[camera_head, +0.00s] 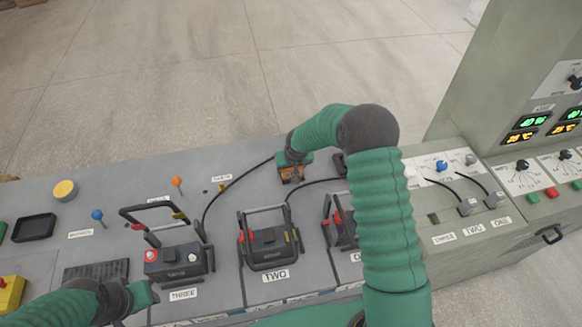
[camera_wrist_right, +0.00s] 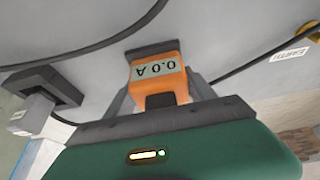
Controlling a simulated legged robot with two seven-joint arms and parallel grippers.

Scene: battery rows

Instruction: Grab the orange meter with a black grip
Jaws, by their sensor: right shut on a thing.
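The orange meter (camera_wrist_right: 165,72) shows a display reading 0.0 A in the right wrist view. Its black grip (camera_wrist_right: 160,101) points toward my right gripper (camera_wrist_right: 162,100), which is shut on it.
Black battery boxes with handles stand over the labels THREE (camera_head: 178,258), TWO (camera_head: 268,250) and ONE, the last partly behind my right arm. Black cables curve over the console near the meter. A taller cabinet (camera_head: 500,75) stands on the right. Knobs and a black tray (camera_head: 34,228) are left.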

